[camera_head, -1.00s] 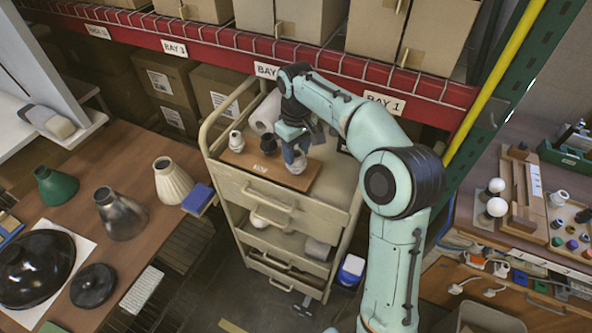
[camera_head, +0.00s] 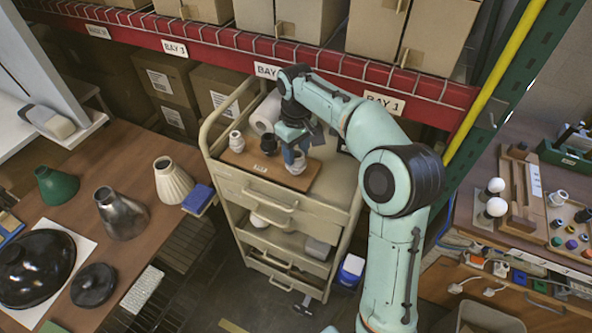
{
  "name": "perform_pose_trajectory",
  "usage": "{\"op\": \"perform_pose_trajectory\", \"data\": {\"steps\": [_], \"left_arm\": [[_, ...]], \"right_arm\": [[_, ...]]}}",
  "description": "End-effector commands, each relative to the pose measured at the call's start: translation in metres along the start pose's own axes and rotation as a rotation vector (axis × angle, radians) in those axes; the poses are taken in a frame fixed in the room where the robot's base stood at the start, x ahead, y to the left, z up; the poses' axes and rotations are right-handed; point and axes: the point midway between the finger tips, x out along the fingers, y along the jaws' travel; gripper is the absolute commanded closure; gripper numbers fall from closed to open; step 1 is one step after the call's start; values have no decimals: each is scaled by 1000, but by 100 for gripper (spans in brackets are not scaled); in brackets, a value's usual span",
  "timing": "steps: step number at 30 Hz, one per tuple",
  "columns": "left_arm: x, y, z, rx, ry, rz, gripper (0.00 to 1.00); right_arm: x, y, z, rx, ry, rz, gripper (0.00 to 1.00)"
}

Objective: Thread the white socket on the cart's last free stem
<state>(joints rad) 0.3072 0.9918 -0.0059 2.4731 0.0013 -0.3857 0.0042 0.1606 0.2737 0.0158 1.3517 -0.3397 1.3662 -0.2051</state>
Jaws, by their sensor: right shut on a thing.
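The beige cart (camera_head: 286,200) stands in the middle with a brown wooden board (camera_head: 262,168) on its top. A white socket (camera_head: 236,140) sits at the board's left, and a dark socket (camera_head: 268,142) sits beside it. My right gripper (camera_head: 296,155) points down at the board's right end, shut on a white socket (camera_head: 297,167) low at the board. The gripper hides the socket's upper part and any stem there, so I cannot tell whether it is on a stem. My left gripper is not in view.
A white roll (camera_head: 264,115) lies behind the board. The left table (camera_head: 140,215) holds several lampshades. The right bench (camera_head: 470,215) holds bulbs and small parts. The red shelf beam (camera_head: 330,62) runs close behind my right arm.

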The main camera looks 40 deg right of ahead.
Motion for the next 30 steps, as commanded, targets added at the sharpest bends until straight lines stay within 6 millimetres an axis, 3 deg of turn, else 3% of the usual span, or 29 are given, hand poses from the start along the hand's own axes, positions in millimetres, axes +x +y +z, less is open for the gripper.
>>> {"op": "perform_pose_trajectory", "data": {"steps": [27, 28, 30], "left_arm": [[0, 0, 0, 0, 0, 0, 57], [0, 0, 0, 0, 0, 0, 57], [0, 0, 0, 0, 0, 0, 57]], "right_arm": [[3, 0, 0, 0, 0, 0, 88], [3, 0, 0, 0, 0, 0, 61], [3, 0, 0, 0, 0, 0, 83]]}}
